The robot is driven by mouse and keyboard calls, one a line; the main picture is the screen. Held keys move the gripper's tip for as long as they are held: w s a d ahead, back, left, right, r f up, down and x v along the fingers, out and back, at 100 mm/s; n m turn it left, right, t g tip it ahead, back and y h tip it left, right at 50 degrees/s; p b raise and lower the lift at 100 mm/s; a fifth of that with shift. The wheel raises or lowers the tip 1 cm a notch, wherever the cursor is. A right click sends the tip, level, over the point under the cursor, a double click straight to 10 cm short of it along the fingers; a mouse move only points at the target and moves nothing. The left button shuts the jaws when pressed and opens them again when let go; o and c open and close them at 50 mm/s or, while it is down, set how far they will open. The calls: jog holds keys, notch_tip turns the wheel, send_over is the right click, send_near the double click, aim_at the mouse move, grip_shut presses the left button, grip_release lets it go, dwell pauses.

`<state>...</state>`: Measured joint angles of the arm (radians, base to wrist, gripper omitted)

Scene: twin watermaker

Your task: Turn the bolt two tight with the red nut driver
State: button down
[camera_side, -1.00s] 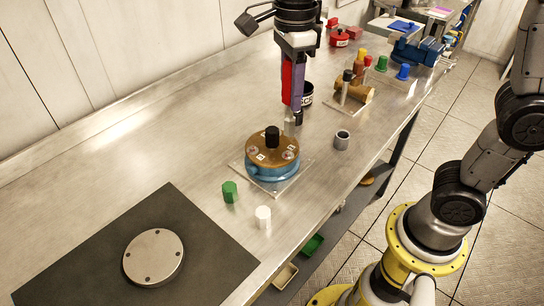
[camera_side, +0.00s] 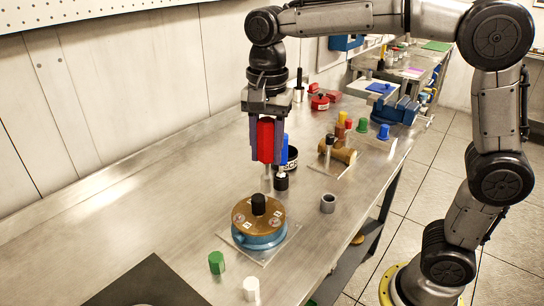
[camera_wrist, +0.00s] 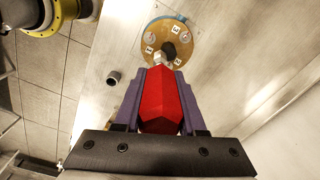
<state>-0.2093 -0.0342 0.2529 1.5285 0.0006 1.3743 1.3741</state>
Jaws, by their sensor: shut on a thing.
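My gripper (camera_side: 265,150) is shut on the red nut driver (camera_side: 266,138), whose red handle fills the wrist view's middle (camera_wrist: 161,100). The driver hangs upright, its pale shaft downward, above and behind the pump in the side view. The pump has a round brass cover (camera_side: 244,211) on a blue body (camera_side: 262,241), with a black knob (camera_side: 258,204) in the middle. Silver bolt heads (camera_wrist: 183,38) and small white number labels sit on the cover; the numbers are too small to read surely. In the wrist view the driver's tip overlaps the cover's near edge; contact cannot be told.
A grey cup (camera_side: 328,203), green piece (camera_side: 216,262) and white piece (camera_side: 250,288) stand around the pump. The bench's left side is clear.

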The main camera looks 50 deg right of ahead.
jog(key=shift+w+d+f+n, duration=0.55)
jog(key=shift+w+f+n, duration=0.1)
jog(key=shift+w+f, duration=0.15)
jog(key=shift+w+d+f+n, duration=0.55)
jog(key=shift+w+f+n, duration=0.15)
jog(key=shift+f, duration=0.1)
jog(key=shift+w+d+f+n, duration=0.55)
jog(key=shift+w+f+n, duration=0.15)
jog(key=shift+f, duration=0.1)
jog(key=shift+f, duration=1.05)
jog(key=m, duration=0.4)
jog(key=shift+m, duration=0.25)
jog(key=m, duration=1.2)
jog(key=shift+n, duration=1.2)
